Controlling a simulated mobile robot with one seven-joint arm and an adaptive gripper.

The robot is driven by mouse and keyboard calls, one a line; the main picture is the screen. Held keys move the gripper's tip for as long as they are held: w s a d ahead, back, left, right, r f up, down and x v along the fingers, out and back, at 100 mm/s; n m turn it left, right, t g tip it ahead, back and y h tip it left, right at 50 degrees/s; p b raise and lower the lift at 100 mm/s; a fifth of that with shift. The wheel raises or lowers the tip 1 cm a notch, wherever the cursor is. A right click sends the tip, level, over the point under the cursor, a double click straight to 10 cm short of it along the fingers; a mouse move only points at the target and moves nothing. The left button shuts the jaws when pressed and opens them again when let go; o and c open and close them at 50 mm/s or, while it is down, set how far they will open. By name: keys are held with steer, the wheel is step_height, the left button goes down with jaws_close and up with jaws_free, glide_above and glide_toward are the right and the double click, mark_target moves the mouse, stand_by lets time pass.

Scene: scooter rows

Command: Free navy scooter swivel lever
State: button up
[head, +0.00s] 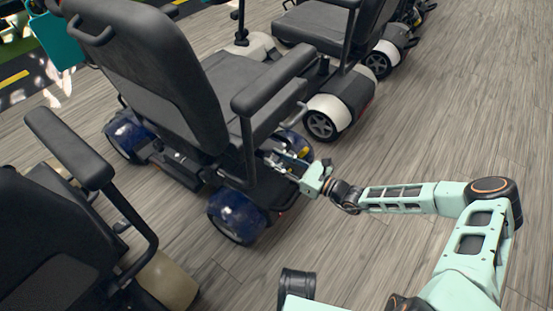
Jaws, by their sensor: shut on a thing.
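The navy scooter (238,216) stands at centre left, with dark blue glossy wheel covers, a black padded seat and raised armrests. My gripper (297,161) reaches in from the right, under the seat's right armrest, beside the seat base. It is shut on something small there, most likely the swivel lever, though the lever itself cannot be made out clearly. Small yellow and metallic parts show around the fingertips. The armrest post and the seat edge partly hide this area.
A beige scooter (165,283) with a black seat stands close at lower left. A white scooter (334,112) stands just behind the navy one, with more scooters beyond. The wood-plank floor (455,120) at right is clear. The navy scooter's armrest (273,82) overhangs my gripper's spot.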

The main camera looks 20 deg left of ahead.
mark_target(265, 144)
jaws_close()
steer(key=shift+r+p, duration=0.55)
steer(key=shift+p, duration=0.5)
step_height(265, 144, up, 3)
steer(key=g+h+p, duration=0.1)
steer(key=h+p, duration=0.1)
steer(key=p, duration=0.6)
steer(key=shift+w+a+r+h+p, duration=0.15)
steer(key=shift+r+p, duration=0.25)
steer(key=shift+p, duration=0.25)
steer(key=shift+s+a+r+h+p, duration=0.15)
steer(key=shift+r+p, duration=0.25)
steer(key=shift+p, duration=0.25)
steer(key=shift+w, duration=0.1)
steer(key=o, duration=1)
jaws_free()
steer(key=shift+d+f, duration=0.1)
